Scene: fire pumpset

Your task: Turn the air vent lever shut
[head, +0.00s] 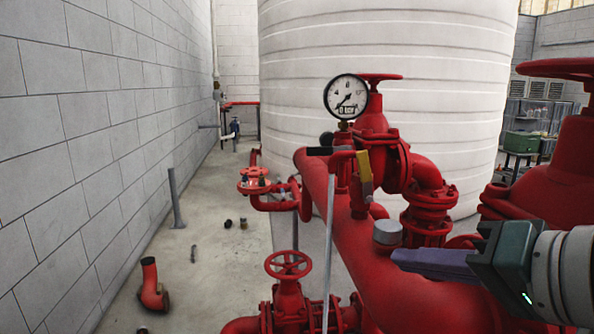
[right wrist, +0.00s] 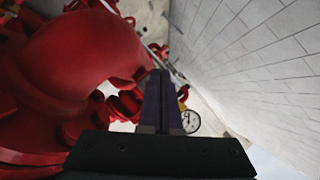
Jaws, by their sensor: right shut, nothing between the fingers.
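A small yellow lever (head: 363,166) stands roughly upright, slightly tilted, on the red pipework just below the pressure gauge; I take it to be the air vent lever. A black piece (head: 320,151) sticks out to its left at the top of a thin grey pipe. My right gripper (head: 398,257) is shut and empty, pointing left above the large red pipe, lower right of the lever and apart from it. In the right wrist view its closed purple fingers (right wrist: 157,75) show, with a sliver of yellow partly hidden beside them. My left gripper is out of view.
The white-faced gauge (head: 346,97) stands above the lever and also shows in the right wrist view (right wrist: 189,122). A red valve (head: 372,120) is close behind. A red handwheel (head: 288,264) stands below. The floor by the left wall is mostly open, with a loose red elbow (head: 151,286).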

